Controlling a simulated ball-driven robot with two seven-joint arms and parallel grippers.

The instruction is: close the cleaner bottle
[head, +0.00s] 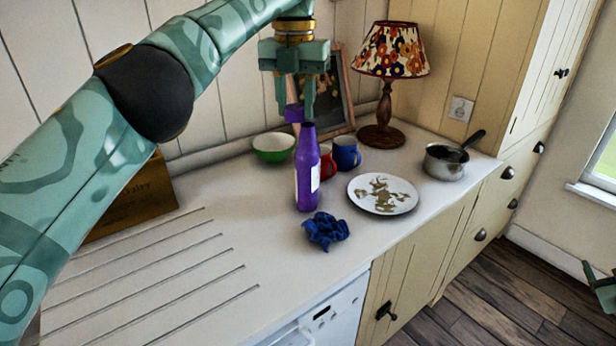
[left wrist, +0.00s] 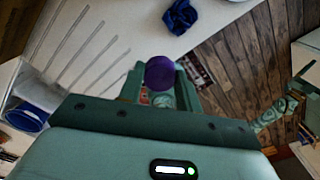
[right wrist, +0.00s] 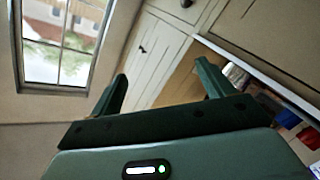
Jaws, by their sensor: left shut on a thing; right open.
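The cleaner bottle (head: 307,170) is purple with a white label and stands upright on the counter; its neck top looks dark and uncapped. My left gripper (head: 296,108) is shut on a purple cap (head: 293,114), which shows just left of the bottle's mouth at about its height in the head view. Whether cap and neck touch cannot be told. In the left wrist view the cap (left wrist: 160,73) sits between the fingertips and the bottle cannot be made out. My right gripper (right wrist: 163,82) is open and empty, away from the counter; part of it shows at the head view's right edge.
A blue cloth (head: 326,231) lies in front of the bottle. A dirty plate (head: 357,200), red mug (head: 328,166), blue mug (head: 346,153), green bowl (head: 273,150), saucepan (head: 444,168), lamp (head: 383,105) and picture frame (head: 341,95) surround it. The ribbed drainer (head: 170,265) at left is clear.

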